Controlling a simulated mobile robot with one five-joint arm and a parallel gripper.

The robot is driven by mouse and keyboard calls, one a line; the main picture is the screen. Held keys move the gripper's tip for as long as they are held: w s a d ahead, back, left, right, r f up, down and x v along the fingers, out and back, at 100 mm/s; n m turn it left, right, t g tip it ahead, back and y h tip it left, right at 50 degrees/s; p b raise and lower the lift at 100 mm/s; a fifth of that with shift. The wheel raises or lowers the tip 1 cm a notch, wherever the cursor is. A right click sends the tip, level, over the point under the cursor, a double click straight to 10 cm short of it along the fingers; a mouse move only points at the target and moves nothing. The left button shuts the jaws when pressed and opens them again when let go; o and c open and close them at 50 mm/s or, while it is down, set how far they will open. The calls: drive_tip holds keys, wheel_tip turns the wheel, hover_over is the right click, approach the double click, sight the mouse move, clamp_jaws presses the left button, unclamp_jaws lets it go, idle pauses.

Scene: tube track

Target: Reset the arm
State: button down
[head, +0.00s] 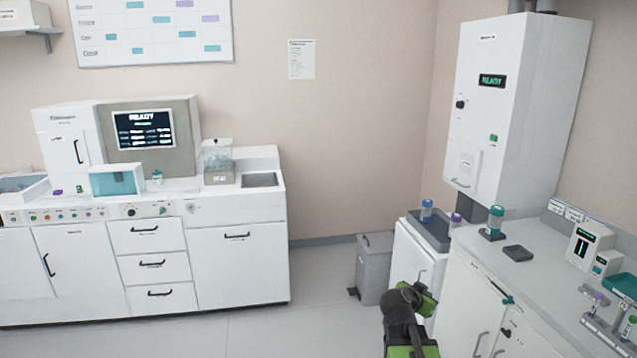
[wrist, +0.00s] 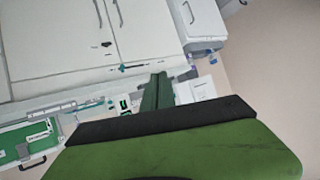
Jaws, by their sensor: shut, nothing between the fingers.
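My gripper (head: 424,292) is in the lower middle-right of the head view, a black and green end in front of the white cabinets. The wrist view shows its green fingers (wrist: 157,92) shut together with nothing between them. It hangs in free space, apart from the right counter (head: 490,262).
A grey bin (head: 374,268) stands on the floor behind my gripper. The right counter carries a teal-capped tube (head: 495,222), a dark pad (head: 518,253) and small devices (head: 585,246). A white wall unit (head: 505,110) hangs above. Open floor (head: 290,330) lies to the left.

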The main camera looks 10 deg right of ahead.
drive_tip(key=s+a+f+n+g+y, duration=0.1)
drive_tip(key=s+a+f+n+y, duration=0.15)
drive_tip(key=a, duration=0.45)
drive_tip(key=s+a+f+n+g+y, duration=0.1)
drive_tip(key=a+f, duration=0.3)
drive_tip(key=a, duration=0.3)
drive_tip(key=s+a+f+n+g+y, duration=0.2)
drive_tip(key=s+a+n+g, duration=0.1)
drive_tip(key=s+a+n, duration=0.1)
drive_tip(key=s+a+f+n+g+y, duration=0.2)
drive_tip(key=s+a+n+g+y, duration=0.1)
drive_tip(key=s+a, duration=0.4)
drive_tip(key=shift+s+a+f+n+y, duration=0.25)
drive_tip(key=shift+a+f+n+y, duration=0.1)
drive_tip(key=shift+f, duration=0.05)
